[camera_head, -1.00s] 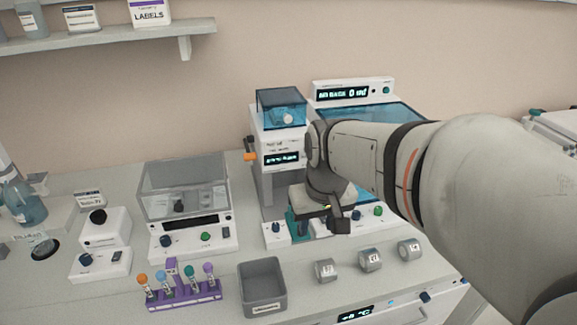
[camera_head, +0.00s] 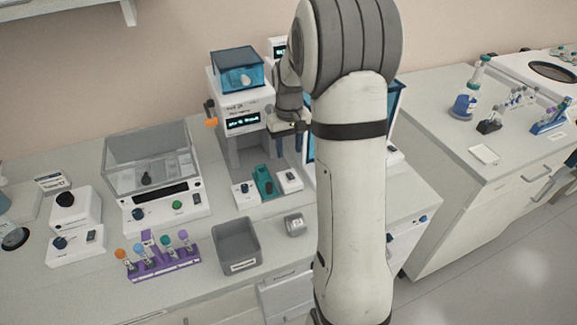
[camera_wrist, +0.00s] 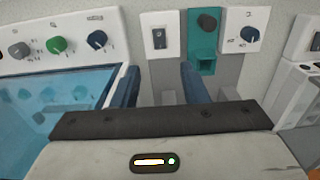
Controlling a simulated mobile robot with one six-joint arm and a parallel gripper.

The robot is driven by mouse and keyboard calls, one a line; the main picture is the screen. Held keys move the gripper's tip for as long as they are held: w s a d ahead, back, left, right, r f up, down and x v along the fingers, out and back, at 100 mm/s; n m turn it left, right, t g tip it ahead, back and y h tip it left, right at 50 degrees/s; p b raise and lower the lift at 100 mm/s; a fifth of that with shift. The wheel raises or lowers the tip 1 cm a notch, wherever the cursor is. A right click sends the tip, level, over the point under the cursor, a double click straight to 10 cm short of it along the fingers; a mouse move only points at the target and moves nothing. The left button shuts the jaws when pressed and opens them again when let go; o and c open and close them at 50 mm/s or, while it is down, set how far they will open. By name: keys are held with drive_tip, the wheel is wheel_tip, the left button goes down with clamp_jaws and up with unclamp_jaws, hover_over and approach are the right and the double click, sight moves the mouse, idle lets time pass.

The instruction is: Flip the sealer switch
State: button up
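The sealer (camera_head: 243,122) is a white machine with a blue lid, a small display and an orange-tipped lever. At its foot, a teal slide (camera_head: 264,182) lies between a knob box and a white box with a dark rocker switch (camera_head: 290,177). In the wrist view the switch (camera_wrist: 159,38) is left of the teal slide (camera_wrist: 204,45). My gripper (camera_head: 290,143) points down beside the sealer's right side, above and behind the switch. In the wrist view my gripper (camera_wrist: 160,84) has its two blue fingers apart and nothing between them.
A blue-topped device (camera_wrist: 50,95) with knobs stands close beside my fingers. A grey bin (camera_head: 237,243), a purple tube rack (camera_head: 165,258) and a clear-lidded device (camera_head: 152,165) stand left on the bench. Another bench (camera_head: 480,130) is at right.

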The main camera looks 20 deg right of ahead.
sight(289, 173)
wheel_tip(289, 173, down, 8)
drive_tip(key=shift+f+p, duration=0.25)
drive_tip(key=shift+p, duration=0.3)
clamp_jaws()
